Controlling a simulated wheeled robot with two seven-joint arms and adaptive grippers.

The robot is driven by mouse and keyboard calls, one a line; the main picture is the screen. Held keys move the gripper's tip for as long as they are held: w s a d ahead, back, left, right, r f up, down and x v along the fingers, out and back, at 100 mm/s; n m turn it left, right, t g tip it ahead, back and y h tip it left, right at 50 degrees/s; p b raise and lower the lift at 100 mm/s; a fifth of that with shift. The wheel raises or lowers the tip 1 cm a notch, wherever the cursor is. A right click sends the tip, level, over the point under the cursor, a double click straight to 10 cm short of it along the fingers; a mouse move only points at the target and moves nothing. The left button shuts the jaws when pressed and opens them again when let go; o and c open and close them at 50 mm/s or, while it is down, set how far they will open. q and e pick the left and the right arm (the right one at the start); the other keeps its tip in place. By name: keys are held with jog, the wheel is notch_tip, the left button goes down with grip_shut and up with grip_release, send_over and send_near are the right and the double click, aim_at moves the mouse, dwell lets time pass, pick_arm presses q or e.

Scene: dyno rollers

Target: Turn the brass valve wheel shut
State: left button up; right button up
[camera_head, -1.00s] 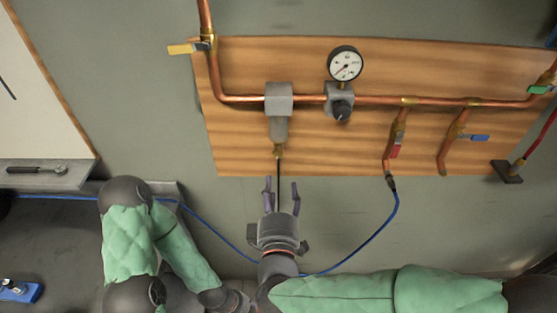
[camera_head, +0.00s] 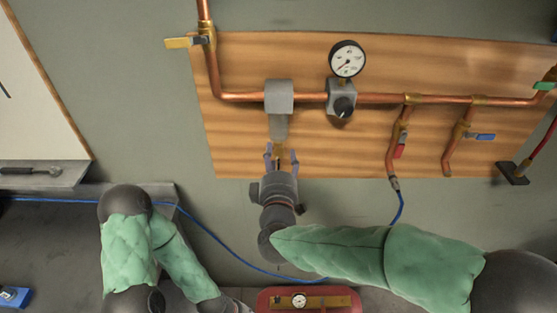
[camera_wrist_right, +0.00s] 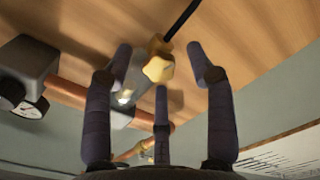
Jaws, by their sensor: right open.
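The small brass valve wheel (camera_head: 278,148) sits at the lower end of the grey filter body (camera_head: 278,98) on the wooden board. It also shows in the right wrist view as a lobed brass knob (camera_wrist_right: 158,69), with a dark line running from it. My right gripper (camera_head: 281,155) is open just below the wheel, its fingers pointing up at it. In the wrist view its fingertips (camera_wrist_right: 160,60) spread to either side of the wheel, with a third finger below; no touch can be made out. My left arm shows at the lower left, but its gripper is out of view.
Copper pipe runs across the board (camera_head: 230,160), with a pressure gauge (camera_head: 347,58) and regulator (camera_head: 341,100) right of the filter. Red-handled (camera_head: 401,145), blue-handled (camera_head: 482,136) and yellow-handled (camera_head: 180,42) valves are around it. A blue hose (camera_head: 215,238) hangs below.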

grip_shut()
